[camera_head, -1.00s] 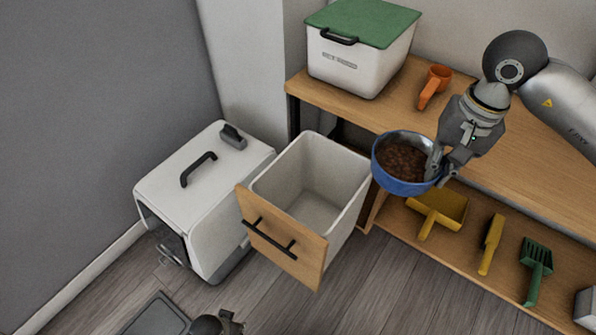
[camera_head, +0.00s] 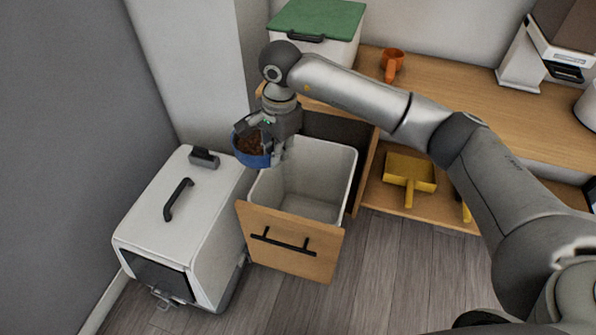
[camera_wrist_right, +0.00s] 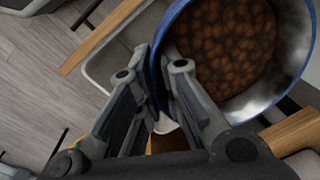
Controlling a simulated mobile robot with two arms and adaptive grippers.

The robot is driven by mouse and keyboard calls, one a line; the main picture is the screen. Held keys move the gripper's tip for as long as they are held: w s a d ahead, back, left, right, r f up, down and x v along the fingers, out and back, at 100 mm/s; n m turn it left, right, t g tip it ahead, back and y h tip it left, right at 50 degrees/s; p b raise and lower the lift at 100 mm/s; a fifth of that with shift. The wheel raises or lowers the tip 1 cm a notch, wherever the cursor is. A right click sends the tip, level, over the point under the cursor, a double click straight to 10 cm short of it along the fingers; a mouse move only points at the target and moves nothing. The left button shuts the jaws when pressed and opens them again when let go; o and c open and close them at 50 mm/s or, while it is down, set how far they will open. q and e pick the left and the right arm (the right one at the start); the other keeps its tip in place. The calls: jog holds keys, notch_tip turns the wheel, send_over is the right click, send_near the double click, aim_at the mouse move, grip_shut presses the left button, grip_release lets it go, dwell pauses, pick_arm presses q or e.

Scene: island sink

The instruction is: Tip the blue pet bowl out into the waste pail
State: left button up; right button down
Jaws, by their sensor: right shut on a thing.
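The blue pet bowl (camera_head: 239,150) is full of brown kibble and also shows large in the right wrist view (camera_wrist_right: 292,85). My right gripper (camera_head: 277,155) is shut on its rim; in the wrist view the two fingers (camera_wrist_right: 162,62) pinch the rim. The bowl is held up, roughly level with at most a slight tilt, and the kibble is inside. In the head view it overlaps the back left corner of the waste pail (camera_head: 322,186). The pail is a pale open bin behind a pulled-out wooden front (camera_head: 292,247), and its visible inside looks empty. My left gripper is out of view.
A white pet carrier (camera_head: 181,215) with a black handle stands left of the pail. Behind are a green-lidded white box (camera_head: 316,25) and an orange scoop (camera_head: 392,64) on the counter. A yellow dustpan (camera_head: 408,174) lies on the lower shelf. Floor in front is clear.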

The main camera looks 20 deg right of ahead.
aim_at(252, 162)
jog(key=a+m, duration=0.1)
jog(key=w+a+f+m, duration=0.1)
jog(key=a+f+m, duration=0.1)
jog(key=shift+w, duration=0.35)
jog(key=a+f+m, duration=0.1)
jog(key=w+a+f+m+b, duration=0.1)
jog(key=f+m, duration=0.1)
jog(key=shift+w+a+h, duration=0.1)
jog(key=shift+a+h, duration=0.2)
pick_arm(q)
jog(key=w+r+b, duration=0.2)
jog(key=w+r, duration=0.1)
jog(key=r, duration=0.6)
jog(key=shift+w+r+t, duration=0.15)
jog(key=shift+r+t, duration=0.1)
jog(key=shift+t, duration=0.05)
pick_arm(e)
jog(key=w+a+f+m, duration=0.1)
jog(key=a+f+m, duration=0.2)
jog(key=f, duration=0.4)
jog(key=shift+a+m+h, duration=0.3)
jog(key=shift+a+m, duration=0.05)
jog(key=shift+m, duration=0.55)
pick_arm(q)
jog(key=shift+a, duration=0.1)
pick_arm(e)
jog(key=shift+r, duration=0.15)
